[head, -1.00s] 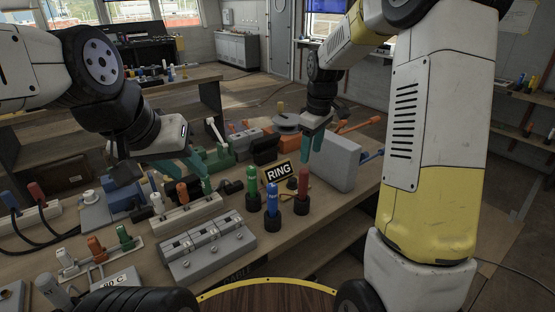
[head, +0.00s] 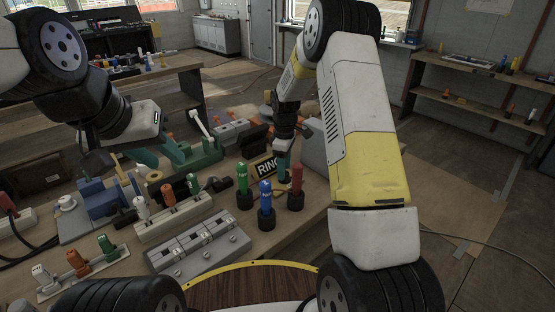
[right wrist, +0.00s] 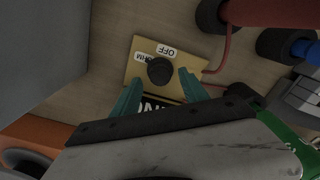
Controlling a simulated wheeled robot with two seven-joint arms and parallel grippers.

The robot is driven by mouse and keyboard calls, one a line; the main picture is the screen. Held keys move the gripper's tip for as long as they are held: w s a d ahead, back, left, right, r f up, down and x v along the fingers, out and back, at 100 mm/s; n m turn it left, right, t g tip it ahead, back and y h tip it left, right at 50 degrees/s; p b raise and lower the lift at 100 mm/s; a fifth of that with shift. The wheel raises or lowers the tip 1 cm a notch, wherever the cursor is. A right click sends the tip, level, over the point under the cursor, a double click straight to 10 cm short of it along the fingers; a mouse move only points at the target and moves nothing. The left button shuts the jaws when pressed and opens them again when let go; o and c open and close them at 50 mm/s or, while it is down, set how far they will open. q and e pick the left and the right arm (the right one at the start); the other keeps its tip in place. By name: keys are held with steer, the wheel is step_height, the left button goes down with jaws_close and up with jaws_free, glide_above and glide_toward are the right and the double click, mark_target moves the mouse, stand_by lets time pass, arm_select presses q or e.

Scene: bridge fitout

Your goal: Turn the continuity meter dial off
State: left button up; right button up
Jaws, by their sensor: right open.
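The continuity meter's dial is a round black knob (right wrist: 160,70) on a tan plate (right wrist: 138,56) in the right wrist view. The plate has white labels, OFF and one that seems to read OHM. I cannot tell which label the knob points to. My right gripper (right wrist: 160,78) is open, with its teal fingertips on either side of the knob's near part; contact is not clear. In the head view, my right gripper (head: 284,168) is low behind the RING sign (head: 265,167) and hides the dial. My left gripper (head: 140,162) hangs over the bench's left part; its jaw opening is unclear.
Green (head: 243,180), blue (head: 266,198) and red (head: 296,181) handled tools stand upright close to the right gripper. A grey box (head: 315,143) stands beside it. A grey switch block (head: 200,248) lies nearer. Clamps and connectors crowd the left side.

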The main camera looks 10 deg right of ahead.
steer(key=shift+f, duration=0.65)
jaws_close()
steer(key=shift+m, duration=0.3)
steer(key=m, duration=0.6)
steer(key=shift+m, duration=0.3)
steer(key=m, duration=0.6)
steer(key=shift+d+m, duration=0.1)
steer(key=shift+m, duration=0.3)
